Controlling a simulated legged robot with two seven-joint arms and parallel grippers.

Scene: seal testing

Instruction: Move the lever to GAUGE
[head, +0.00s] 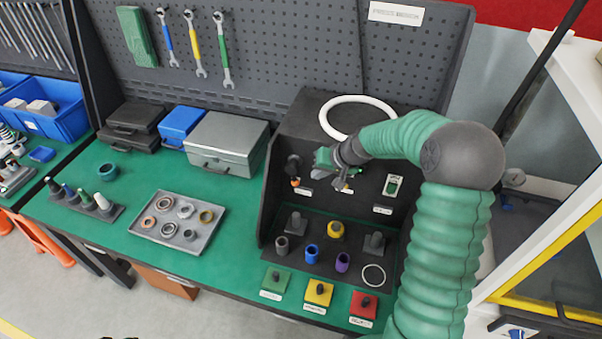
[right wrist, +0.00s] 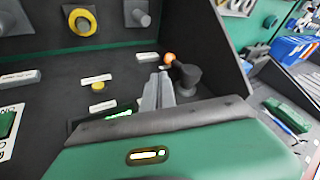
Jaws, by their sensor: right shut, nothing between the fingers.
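The lever (head: 294,170) is on the left part of the black test panel, a dark pivot with an orange tip pointing down in the head view. In the right wrist view the lever (right wrist: 184,77) shows its dark pivot and orange ball tip just beyond the fingers. My right gripper (head: 322,161) is shut and empty, close to the right of the lever; in the wrist view its fingers (right wrist: 160,88) lie beside the pivot. Whether they touch cannot be told. A white label (head: 304,190) sits below the lever, its text too small to read. My left gripper is not in view.
The black panel has side walls and a white ring (head: 357,117) on top. A green switch (head: 393,185) is at its right. Coloured fittings, including a yellow one (head: 335,230), stand below. A grey case (head: 228,143) and ring tray (head: 178,222) are at left.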

